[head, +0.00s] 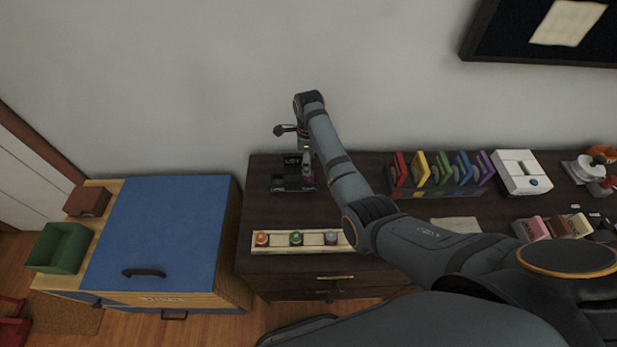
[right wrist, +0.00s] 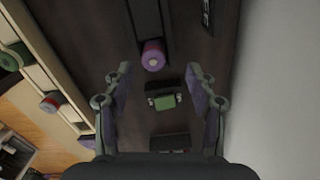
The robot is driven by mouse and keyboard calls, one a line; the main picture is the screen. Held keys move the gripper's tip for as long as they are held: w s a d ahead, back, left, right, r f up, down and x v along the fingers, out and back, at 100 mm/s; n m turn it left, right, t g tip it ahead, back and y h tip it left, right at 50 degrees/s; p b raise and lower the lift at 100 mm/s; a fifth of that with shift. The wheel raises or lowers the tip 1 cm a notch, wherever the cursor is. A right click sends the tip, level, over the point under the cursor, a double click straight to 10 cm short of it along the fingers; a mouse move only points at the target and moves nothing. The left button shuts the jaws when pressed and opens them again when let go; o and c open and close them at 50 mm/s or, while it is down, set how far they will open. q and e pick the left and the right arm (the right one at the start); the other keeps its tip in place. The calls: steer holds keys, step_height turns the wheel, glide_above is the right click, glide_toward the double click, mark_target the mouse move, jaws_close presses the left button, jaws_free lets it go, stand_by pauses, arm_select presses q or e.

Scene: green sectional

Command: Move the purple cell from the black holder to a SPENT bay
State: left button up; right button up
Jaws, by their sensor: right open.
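The purple cell (right wrist: 153,57) shows in the right wrist view at the end of a dark channel, just beyond my fingertips and roughly between them. My right gripper (right wrist: 158,72) is open and empty, pointing at the dark tabletop; it also shows in the head view (head: 306,163) over the black holder (head: 291,186). In the head view my arm partly covers the holder, and I cannot pick out the purple cell there. A small black fixture with a green block (right wrist: 164,102) lies between the fingers in the wrist view. I cannot read a SPENT label. My left gripper is not in view.
A cream rack (head: 275,249) with an orange, a green and a grey-topped cell stands at the table's front edge. Coloured upright panels (head: 440,170) and a white box (head: 520,171) stand to the right. A blue-topped cabinet (head: 165,225) is at the left.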

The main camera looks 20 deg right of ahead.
mark_target(309, 178)
steer(key=f, duration=0.1)
steer(key=s+f, duration=0.1)
steer(key=shift+s+a+f+p, duration=0.1)
steer(key=shift+f+p, duration=0.2)
steer(key=shift+p, duration=0.1)
step_height(309, 178, down, 2)
steer(key=shift+f, duration=0.1)
steer(key=c, duration=1.1)
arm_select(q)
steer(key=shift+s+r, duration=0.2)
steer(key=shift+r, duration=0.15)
arm_select(e)
jaws_close()
